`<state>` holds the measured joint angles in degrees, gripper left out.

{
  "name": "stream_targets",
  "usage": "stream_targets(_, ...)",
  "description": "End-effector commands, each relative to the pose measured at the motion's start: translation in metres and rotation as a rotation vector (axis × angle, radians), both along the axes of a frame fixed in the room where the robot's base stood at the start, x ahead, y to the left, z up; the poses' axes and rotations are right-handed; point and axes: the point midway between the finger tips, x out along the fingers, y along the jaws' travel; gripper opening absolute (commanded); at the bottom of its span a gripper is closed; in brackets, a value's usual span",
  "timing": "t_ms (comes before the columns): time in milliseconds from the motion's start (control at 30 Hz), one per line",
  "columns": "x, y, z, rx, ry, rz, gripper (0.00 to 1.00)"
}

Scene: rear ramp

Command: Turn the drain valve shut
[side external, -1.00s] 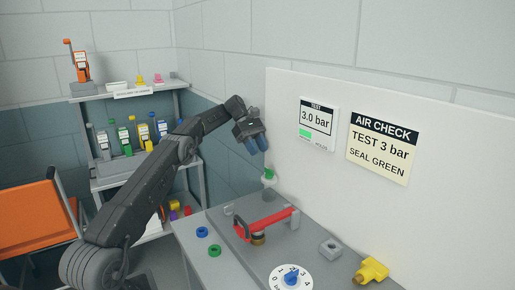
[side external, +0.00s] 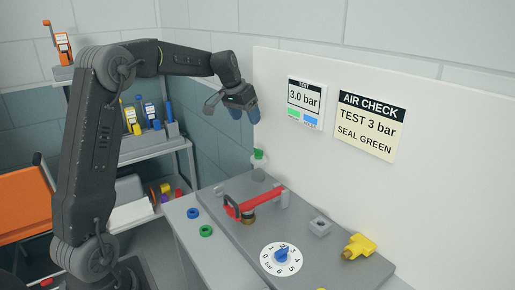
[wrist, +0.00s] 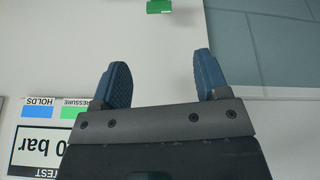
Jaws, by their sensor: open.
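My gripper (side external: 245,113) is open and empty in the side external view, raised above the back of the bench beside the white panel. Its two blue fingers are apart in the wrist view (wrist: 154,66). Below it stands a small pale fitting with a green top (side external: 258,155); a green piece (wrist: 160,6) shows at the top edge of the wrist view. A red lever-like part (side external: 265,200) lies across a brass piece on the grey plate. A yellow fitting (side external: 360,246) sits at the plate's right. I cannot tell for certain which is the drain valve. My gripper touches none of these.
The test display (side external: 306,103) reads 3.0 bar, with green and blue fields lit. Shelves stand left.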

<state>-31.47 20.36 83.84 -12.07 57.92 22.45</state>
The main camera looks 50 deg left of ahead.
Motion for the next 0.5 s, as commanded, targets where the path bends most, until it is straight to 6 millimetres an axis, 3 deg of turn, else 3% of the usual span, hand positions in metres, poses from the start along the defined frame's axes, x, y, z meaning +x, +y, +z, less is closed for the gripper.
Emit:
stream_targets(233,-0.005,-0.008,-0.003,0.082,-0.019,-0.108,0.68)
stream_targets(500,0.012,-0.005,-0.047,0.078,-0.016,-0.106,0.68)
